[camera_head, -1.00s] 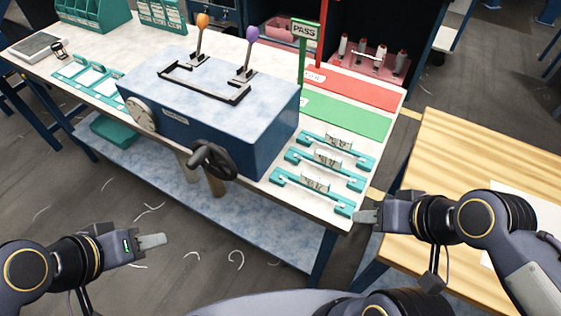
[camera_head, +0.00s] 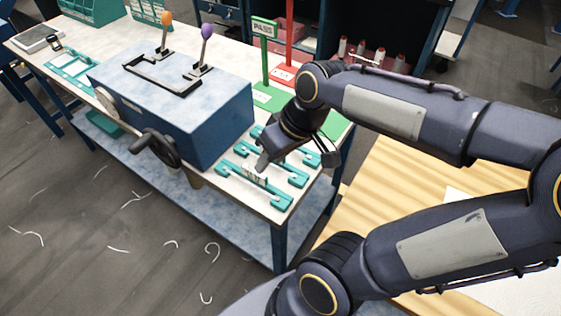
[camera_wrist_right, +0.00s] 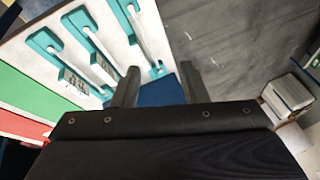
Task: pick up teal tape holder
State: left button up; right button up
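Three teal tape holders, each with a small roll, lie in a row on the white bench top: the front one (camera_head: 281,201), the middle one (camera_head: 296,180) and the far one (camera_head: 311,158). My right gripper (camera_head: 263,162) is above them and partly hides them in the head view. In the right wrist view, its two fingers (camera_wrist_right: 157,86) are apart with nothing between them. The end of the nearest holder (camera_wrist_right: 157,69) shows just beyond the fingertips. I cannot tell the exact height above it. My left gripper is out of view.
A blue machine box (camera_head: 190,110) with levers and a handwheel stands left of the holders. A green PASS sign (camera_head: 264,30) and a red sign stand behind. A wooden table (camera_head: 375,205) is at the right.

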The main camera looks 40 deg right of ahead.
jog(key=w+d+f+n+g+h, duration=0.1)
jog(key=w+d, duration=0.1)
jog(key=w, duration=0.1)
jog(key=w+d+f+n+g+h, duration=0.1)
jog(key=w+d, duration=0.2)
jog(key=w+d+f+n+g, duration=0.1)
jog(key=w+d+f, duration=0.1)
jog(key=w+d, duration=0.1)
jog(key=shift+w+h, duration=0.4)
jog(key=shift+w, duration=0.2)
jog(key=shift+g, duration=0.3)
notch_tip(320, 180, down, 7)
jog(key=shift+p, duration=0.55)
jog(key=shift+w+f, duration=0.1)
jog(key=shift+f, duration=0.3)
grip_shut()
